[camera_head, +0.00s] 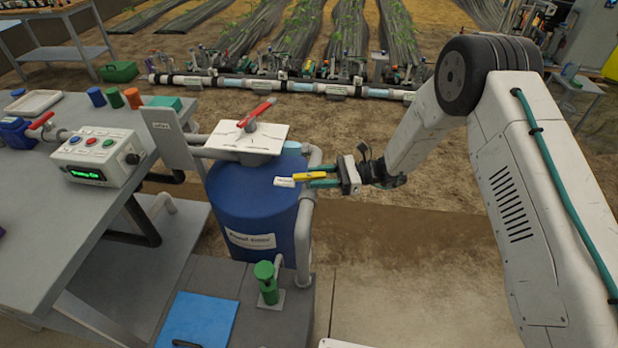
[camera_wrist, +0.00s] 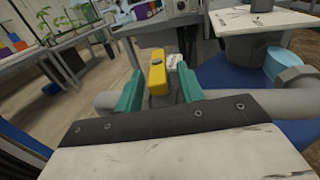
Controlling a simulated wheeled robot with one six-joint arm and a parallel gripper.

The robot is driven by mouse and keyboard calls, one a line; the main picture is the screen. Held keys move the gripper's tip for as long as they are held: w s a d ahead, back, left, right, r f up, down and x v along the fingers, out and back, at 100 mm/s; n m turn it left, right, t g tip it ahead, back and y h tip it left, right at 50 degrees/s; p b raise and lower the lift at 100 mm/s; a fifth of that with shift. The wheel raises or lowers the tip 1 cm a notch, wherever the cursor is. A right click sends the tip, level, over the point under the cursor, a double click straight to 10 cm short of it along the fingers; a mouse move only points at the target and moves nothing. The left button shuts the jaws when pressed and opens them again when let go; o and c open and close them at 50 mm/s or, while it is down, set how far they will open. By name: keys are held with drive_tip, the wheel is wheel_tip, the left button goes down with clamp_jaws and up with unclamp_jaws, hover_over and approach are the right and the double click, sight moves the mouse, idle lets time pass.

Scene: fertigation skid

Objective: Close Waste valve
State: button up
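The yellow valve handle (camera_head: 310,176) sits by the grey pipe at the right side of the blue tank (camera_head: 250,195). A small white label (camera_head: 284,182) is beside it; its text is too small to read. My gripper (camera_head: 318,177) reaches the handle from the right. In the wrist view the yellow handle (camera_wrist: 157,75) stands between the two teal fingers of my gripper (camera_wrist: 160,92). Gaps show on both sides of it, so my gripper looks open around the handle. The valve body is mostly hidden behind the handle and fingers.
A red handle (camera_head: 257,113) lies over the white plate on top of the tank. A grey pipe (camera_head: 305,235) runs down the tank's right side. A green fitting (camera_head: 267,282) stands below. A control box (camera_head: 98,155) is on the left bench. Open ground lies right of the tank.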

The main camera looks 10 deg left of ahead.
sight(308, 178)
drive_tip(key=shift+x, duration=1.5)
clamp_jaws()
drive_tip(key=shift+m+t+y, duration=0.4)
drive_tip(key=shift+m+t, duration=1.3)
drive_tip(key=shift+t, duration=0.9)
unclamp_jaws()
drive_tip(key=d, duration=0.8)
drive_tip(key=shift+w, duration=0.15)
